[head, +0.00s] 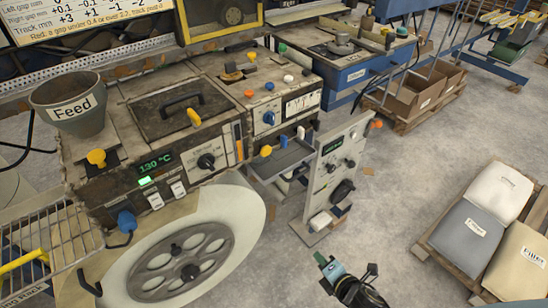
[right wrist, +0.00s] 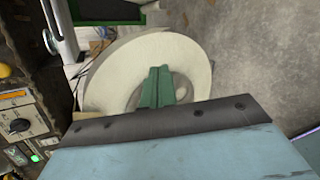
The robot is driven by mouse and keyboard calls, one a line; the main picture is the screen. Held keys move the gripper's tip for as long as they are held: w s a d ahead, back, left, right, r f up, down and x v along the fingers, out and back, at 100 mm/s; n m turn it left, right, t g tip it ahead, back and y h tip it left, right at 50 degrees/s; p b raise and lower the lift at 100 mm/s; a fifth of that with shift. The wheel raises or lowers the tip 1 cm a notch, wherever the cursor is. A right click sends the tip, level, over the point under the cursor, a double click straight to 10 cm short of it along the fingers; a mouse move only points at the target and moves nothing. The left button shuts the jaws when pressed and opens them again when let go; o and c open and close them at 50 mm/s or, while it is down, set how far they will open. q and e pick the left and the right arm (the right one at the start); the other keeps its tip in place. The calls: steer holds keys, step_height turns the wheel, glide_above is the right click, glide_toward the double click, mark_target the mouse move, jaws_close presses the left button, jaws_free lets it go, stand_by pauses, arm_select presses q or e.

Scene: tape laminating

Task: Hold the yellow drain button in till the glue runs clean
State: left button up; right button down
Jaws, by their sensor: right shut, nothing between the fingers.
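The glue unit (head: 150,150) stands at the left with a grey Feed hopper (head: 72,105) and a green display reading 130 °C. Several yellow parts show: a mushroom-shaped knob (head: 96,157) on its front left, a lever (head: 194,118) by the lid, and a small knob (head: 265,150) further right. I cannot tell which is the drain button. No running glue shows. My right gripper (head: 322,260), with green fingers, is shut and empty over the floor, apart from the unit; its fingers also show in the right wrist view (right wrist: 155,88). My left gripper is out of view.
A large cream tape reel (head: 225,215) is below the unit. A grey control panel (head: 335,170) stands at centre. A wire rack (head: 35,240) is at left.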

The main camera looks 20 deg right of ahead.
mark_target(267, 152)
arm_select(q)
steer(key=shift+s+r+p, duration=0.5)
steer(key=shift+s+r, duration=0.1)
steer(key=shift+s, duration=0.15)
arm_select(e)
steer(key=w+a+r+n+t+y, duration=0.1)
steer(key=w+r+n+t+y, duration=0.1)
steer(key=r+n, duration=0.6)
steer(key=w+a+r+n+t+y, duration=0.2)
steer(key=r+n, duration=0.6)
steer(key=r, duration=0.8)
steer(key=shift+w+a+r+n+t, duration=0.15)
steer(key=shift+w+a+n+t, duration=0.2)
steer(key=shift+w, duration=0.5)
